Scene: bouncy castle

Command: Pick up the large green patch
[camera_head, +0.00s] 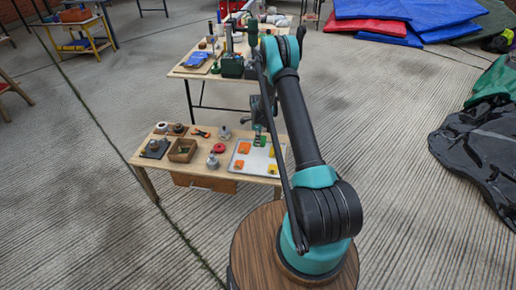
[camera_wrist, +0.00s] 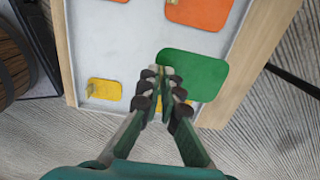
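The large green patch (camera_wrist: 205,73) is a flat rounded rectangle. In the wrist view it overlaps the tray's rim and hides part of a yellow patch, so it seems to be above the tray. My gripper (camera_wrist: 166,82) is at its left end, fingers close together on a small pale tab there. In the head view the green patch (camera_head: 260,141) shows small below my gripper, at the far edge of the light tray (camera_head: 254,164). The exact gap between patch and tray is hard to tell.
Orange patches (camera_wrist: 200,12) and a yellow patch (camera_wrist: 104,90) lie on the tray. The low wooden table also holds a brown box (camera_head: 182,151), a red ring (camera_head: 219,148) and several small items. A second table (camera_head: 205,75) with tools stands behind.

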